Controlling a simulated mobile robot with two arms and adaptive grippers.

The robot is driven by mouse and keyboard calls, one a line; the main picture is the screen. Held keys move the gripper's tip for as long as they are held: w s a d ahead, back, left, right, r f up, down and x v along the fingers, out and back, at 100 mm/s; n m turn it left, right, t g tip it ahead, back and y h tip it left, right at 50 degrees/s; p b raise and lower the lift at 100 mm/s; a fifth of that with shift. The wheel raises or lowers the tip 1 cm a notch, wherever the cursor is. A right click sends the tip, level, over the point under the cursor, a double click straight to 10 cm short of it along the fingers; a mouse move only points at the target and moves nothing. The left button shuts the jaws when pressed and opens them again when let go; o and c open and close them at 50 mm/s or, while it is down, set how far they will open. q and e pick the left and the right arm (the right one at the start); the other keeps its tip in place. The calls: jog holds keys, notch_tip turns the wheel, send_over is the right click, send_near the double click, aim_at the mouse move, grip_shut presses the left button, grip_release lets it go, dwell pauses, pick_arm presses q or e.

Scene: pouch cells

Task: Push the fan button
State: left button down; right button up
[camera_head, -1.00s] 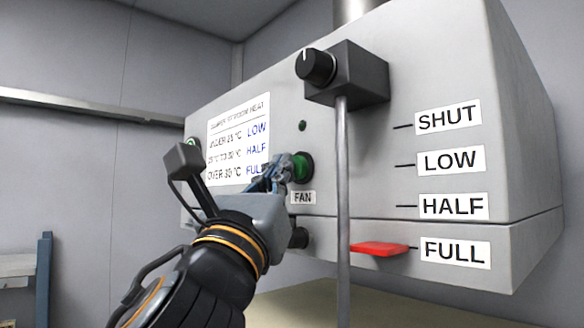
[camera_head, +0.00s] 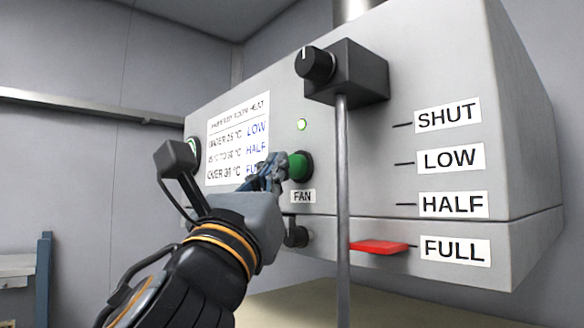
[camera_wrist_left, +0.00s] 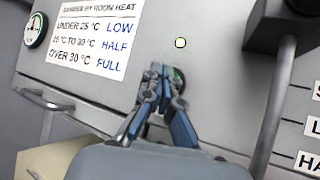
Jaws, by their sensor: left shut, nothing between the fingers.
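The green fan button (camera_head: 299,166) sits in a dark ring on the front of the grey heater box (camera_head: 440,60), above the FAN label (camera_head: 303,197). My left gripper (camera_head: 282,163) is shut and empty, its fingertips at the left side of the button. I cannot tell whether they touch it. In the left wrist view the shut fingertips (camera_wrist_left: 160,72) cover most of the button (camera_wrist_left: 178,77). A small indicator lamp (camera_head: 302,125) above the button is lit; it also shows in the left wrist view (camera_wrist_left: 180,43). My right gripper is not in view.
A black knob block (camera_head: 345,75) and a vertical rod (camera_head: 343,200) stand just right of the button. A red pointer (camera_head: 379,247) is beside the FULL label (camera_head: 455,251). A printed heat card (camera_head: 238,140) and a round gauge (camera_wrist_left: 35,30) are to the left.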

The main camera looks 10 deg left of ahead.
pick_arm(q)
jog(key=shift+s+a, duration=0.1)
jog(key=s+a, duration=0.1)
jog(key=s, duration=0.1)
jog(key=s+a, duration=0.2)
jog(key=shift+s+a, duration=0.3)
jog(key=shift+w+f, duration=0.1)
dwell(0.5)
